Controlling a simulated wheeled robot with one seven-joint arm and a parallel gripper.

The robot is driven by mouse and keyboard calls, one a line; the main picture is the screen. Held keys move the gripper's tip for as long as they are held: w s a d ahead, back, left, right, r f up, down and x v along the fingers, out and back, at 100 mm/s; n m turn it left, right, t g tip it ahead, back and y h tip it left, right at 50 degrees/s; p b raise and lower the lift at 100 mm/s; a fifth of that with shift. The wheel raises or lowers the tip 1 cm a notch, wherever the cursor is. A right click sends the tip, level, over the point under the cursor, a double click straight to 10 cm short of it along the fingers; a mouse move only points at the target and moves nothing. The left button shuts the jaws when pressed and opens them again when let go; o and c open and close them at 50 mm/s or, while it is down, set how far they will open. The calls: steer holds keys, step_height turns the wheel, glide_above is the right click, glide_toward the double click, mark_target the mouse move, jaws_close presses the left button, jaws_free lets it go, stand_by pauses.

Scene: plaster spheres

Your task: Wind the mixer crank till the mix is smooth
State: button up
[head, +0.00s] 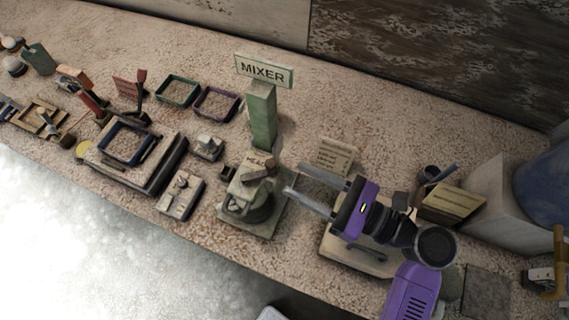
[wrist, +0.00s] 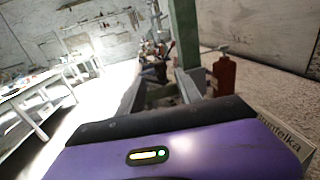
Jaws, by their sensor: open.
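A sign reading MIXER (head: 263,72) stands on a green post (head: 262,116) in the head view. In front of the post is a squat grey-green machine (head: 238,212) with a rounded dark pot (head: 258,209) and a small block on top. I cannot clearly make out a crank on it, nor the mix inside. My gripper (head: 296,179), purple with two pale straight fingers, is open and empty. Its fingertips point left, just right of the machine and apart from it as far as I can tell. The green post also shows in the wrist view (wrist: 184,35).
A framed tray (head: 165,165), small boxes and tools crowd the speckled bench to the left. A flat board (head: 345,248) lies under my arm. A grey block (head: 500,195) and blue drum (head: 548,185) stand right. The wrist view shows a red bottle (wrist: 224,75).

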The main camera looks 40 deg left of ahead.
mark_target(258, 171)
steer(key=shift+s+a+p, duration=0.15)
steer(key=shift+a+p, duration=0.1)
steer(key=shift+a, duration=1)
steer(key=shift+s+a+p, duration=0.1)
steer(key=shift+a+p, duration=0.1)
steer(key=shift+a, duration=1.05)
jaws_close()
